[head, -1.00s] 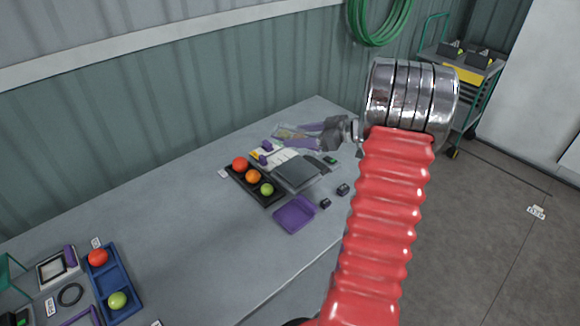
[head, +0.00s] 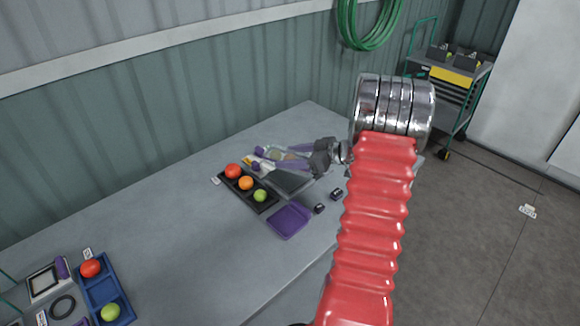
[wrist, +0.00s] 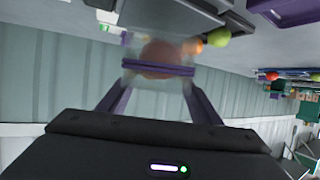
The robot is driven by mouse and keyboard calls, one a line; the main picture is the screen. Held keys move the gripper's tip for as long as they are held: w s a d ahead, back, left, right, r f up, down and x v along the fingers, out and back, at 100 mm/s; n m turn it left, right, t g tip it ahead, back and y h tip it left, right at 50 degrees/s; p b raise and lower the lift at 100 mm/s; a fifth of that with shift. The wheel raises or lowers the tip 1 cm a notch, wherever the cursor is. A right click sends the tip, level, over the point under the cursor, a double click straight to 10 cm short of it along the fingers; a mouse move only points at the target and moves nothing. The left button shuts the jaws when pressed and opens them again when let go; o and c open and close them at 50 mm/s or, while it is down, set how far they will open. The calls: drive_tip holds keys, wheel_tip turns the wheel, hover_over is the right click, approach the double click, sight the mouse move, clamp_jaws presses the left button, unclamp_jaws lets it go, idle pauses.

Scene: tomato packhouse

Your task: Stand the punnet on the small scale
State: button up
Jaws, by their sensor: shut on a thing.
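The punnet (wrist: 158,78) is a clear box with a reddish, blurred content. In the wrist view it sits between the two purple fingers of my gripper (wrist: 158,72), with a purple band across it. In the head view the punnet (head: 276,153) shows small between the fingertips (head: 270,158), over the back of the scale. The small scale (head: 288,183) is a dark grey flat plate on the bench, partly covered by my gripper. I cannot tell whether the punnet touches it.
A black tray (head: 240,194) with red, orange and green tomatoes stands left of the scale. A purple tray (head: 289,220) lies in front, with small dark blocks (head: 337,194) to its right. A blue tray (head: 108,289) is at the far left. The bench middle is clear.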

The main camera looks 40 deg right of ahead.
drive_tip(key=shift+f, duration=1.85)
drive_tip(key=o, duration=1.7)
drive_tip(key=shift+f, duration=0.1)
drive_tip(key=v, duration=1.2)
